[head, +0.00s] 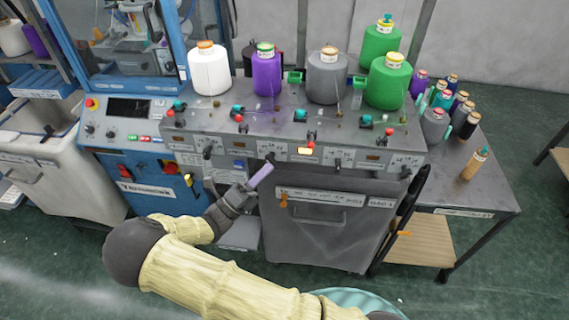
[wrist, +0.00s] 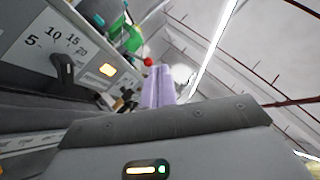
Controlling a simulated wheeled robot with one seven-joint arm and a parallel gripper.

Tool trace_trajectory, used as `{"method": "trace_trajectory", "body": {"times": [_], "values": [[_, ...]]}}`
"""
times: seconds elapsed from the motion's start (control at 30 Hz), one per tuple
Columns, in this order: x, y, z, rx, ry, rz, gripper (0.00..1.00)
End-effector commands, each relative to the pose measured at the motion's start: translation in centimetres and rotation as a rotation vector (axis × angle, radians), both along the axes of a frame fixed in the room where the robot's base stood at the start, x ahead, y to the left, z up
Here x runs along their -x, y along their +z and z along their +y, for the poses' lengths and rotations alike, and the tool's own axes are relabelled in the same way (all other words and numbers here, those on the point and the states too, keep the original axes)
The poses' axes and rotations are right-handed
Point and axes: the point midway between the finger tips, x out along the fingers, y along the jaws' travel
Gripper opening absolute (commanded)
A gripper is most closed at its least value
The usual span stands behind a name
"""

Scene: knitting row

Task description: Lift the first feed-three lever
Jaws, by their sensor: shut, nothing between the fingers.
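The grey machine's front panel (head: 222,153) carries several small black levers in a row. They include a lever at the left (head: 207,152), one left of the lit orange display (head: 270,157), one right of it (head: 337,163) and one at the far right (head: 405,172). The labels are too small to tell which is feed three. My gripper (head: 262,176), with pale purple fingers, is shut and empty, just below the lever left of the display. In the wrist view, my fingers (wrist: 158,90) point up past a black lever (wrist: 63,69) beside a 5-10-15-20 scale.
The lit orange display also shows in the wrist view (wrist: 107,70). Yarn cones, including a purple one (head: 266,75), stand on the machine top. A dark grey bin front (head: 330,225) lies below.

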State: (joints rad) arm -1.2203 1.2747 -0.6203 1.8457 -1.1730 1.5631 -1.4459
Motion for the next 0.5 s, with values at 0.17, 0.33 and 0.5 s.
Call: {"method": "trace_trajectory", "body": {"times": [0.17,0.33,0.5], "values": [[0.5,-2.4,0.2,-0.001,0.001,0.0,0.0],[1.1,-4.2,0.4,-0.002,0.001,0.001,0.0],[1.7,-5.7,0.5,-0.002,0.001,0.001,0.0]]}}
